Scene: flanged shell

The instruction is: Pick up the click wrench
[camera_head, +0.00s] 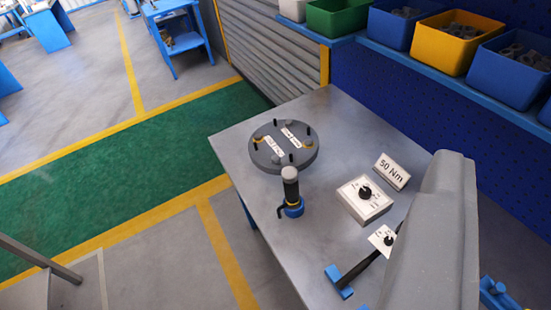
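A dark, slim bar (365,266), which looks like the click wrench, lies near the right side of the grey table (262,228). Its lower left end is by a blue holder (338,281); its other end runs behind a large grey body at the lower right, which seems to be part of my arm. A short tool with a black grip and a yellow ring (291,186) stands upright in a blue base; I cannot tell its kind. My gripper's fingers do not show.
A round grey flange (284,147) with labels and bolts sits at the table's far left. A dial box (363,199), a "50 Nm" sign (392,171) and a small dial plate (382,240) stand at right. Bins, including a yellow one (456,45), line the shelf behind.

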